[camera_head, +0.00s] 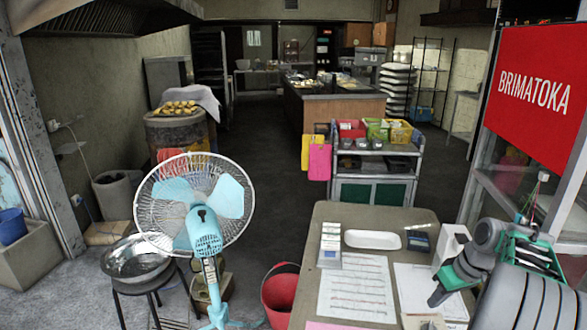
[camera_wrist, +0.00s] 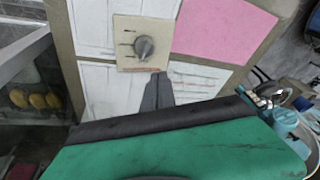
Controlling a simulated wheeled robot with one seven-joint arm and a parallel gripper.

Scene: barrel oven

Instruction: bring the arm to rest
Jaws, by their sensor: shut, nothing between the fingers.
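My arm reaches in from the right edge of the head view, over the right side of the beige table (camera_head: 290,262). In the wrist view my gripper (camera_wrist: 158,77) shows as two dark fingers lying together, shut and empty. Its tips appear just below a small beige box with a grey knob (camera_wrist: 143,48); I cannot tell whether they touch it. The box also shows at the bottom edge of the head view (camera_head: 424,321). My green and black gripper body fills the lower part of the wrist view.
Printed sheets (camera_head: 356,287), a white tray (camera_head: 372,239) and a white box (camera_head: 451,243) are on the table. A fan (camera_head: 206,230) stands at left, beside a red bin (camera_head: 280,292). A red sign (camera_head: 536,83) and glass case flank my arm.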

